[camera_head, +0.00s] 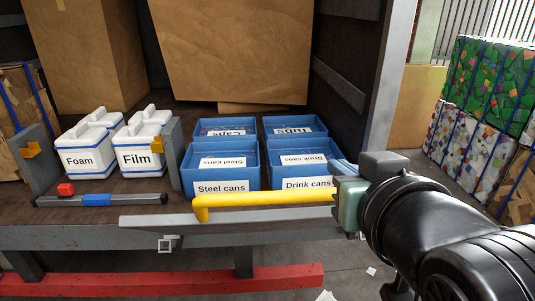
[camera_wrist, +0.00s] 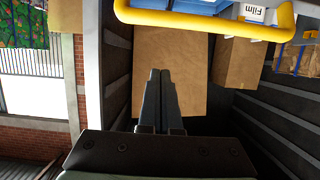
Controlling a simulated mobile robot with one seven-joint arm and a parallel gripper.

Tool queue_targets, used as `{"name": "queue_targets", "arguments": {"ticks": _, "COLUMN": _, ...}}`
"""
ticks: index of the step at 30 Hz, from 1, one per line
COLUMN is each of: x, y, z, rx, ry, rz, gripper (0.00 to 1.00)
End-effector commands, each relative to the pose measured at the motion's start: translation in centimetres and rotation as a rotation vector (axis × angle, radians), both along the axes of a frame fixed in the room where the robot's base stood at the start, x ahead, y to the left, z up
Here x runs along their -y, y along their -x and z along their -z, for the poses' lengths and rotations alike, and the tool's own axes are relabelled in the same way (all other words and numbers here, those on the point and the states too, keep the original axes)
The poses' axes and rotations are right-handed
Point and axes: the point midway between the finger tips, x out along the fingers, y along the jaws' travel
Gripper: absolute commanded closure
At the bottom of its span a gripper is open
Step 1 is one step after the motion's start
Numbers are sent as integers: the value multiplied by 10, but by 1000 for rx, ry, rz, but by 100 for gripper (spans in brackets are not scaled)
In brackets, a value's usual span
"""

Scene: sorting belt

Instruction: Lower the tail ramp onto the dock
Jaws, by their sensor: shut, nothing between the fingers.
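A yellow bar handle (camera_head: 265,199) runs along a pale grey edge (camera_head: 160,221) at the front of the cargo bed. This edge looks like the top of the tail ramp, seen nearly edge-on; its face is mostly hidden. My gripper (camera_wrist: 160,73) is shut and empty, its dark fingers together in the wrist view. The handle crosses the top of that view (camera_wrist: 205,19), apart from the fingertips in the picture. In the head view my gripper's body stands at the handle's right end and hides it; I cannot tell whether they touch.
Blue bins (camera_head: 221,186) and white Foam and Film containers (camera_head: 140,158) stand on the bed behind the handle. Large cardboard boxes (camera_head: 235,50) stand deeper inside. A red beam (camera_head: 190,284) lies low in front. Strapped bales (camera_head: 485,85) stand at right.

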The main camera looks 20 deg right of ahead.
Motion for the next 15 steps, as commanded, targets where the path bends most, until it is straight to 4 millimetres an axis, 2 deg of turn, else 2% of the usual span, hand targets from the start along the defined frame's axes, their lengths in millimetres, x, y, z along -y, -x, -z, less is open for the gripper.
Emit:
{"name": "queue_targets", "arguments": {"ticks": 6, "x": 13, "y": -45, "z": 13, "rx": -4, "ry": -2, "rz": 0, "gripper": 100}}
{"name": "queue_targets", "arguments": {"ticks": 10, "x": 20, "y": -68, "z": 22, "rx": -4, "ry": -2, "rz": 1, "gripper": 100}}
{"name": "queue_targets", "arguments": {"ticks": 15, "x": 16, "y": -52, "z": 39, "rx": 1, "ry": -2, "rz": 3, "gripper": 100}}
